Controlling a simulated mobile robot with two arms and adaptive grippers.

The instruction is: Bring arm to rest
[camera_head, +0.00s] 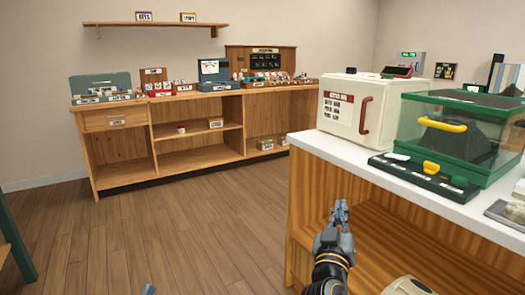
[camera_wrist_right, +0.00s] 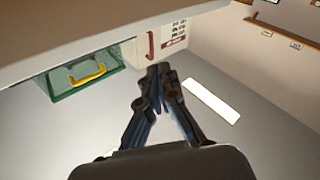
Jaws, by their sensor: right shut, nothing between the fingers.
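My right gripper (camera_head: 340,212) is in front of the wooden side of the right-hand counter (camera_head: 440,190), below its white top. It points up and away from me. Its fingers are together and hold nothing. In the right wrist view the gripper (camera_wrist_right: 158,75) shows its fingertips close together with nothing between them. A small blue-grey tip shows at the bottom edge of the head view, too little of it to identify.
On the counter stand a white box with a red handle (camera_head: 364,115), a green glass case (camera_head: 470,135) and a green-black panel (camera_head: 425,175). A wooden shelf unit (camera_head: 115,115) with several small items stands at the back wall. The floor (camera_head: 170,240) between is clear.

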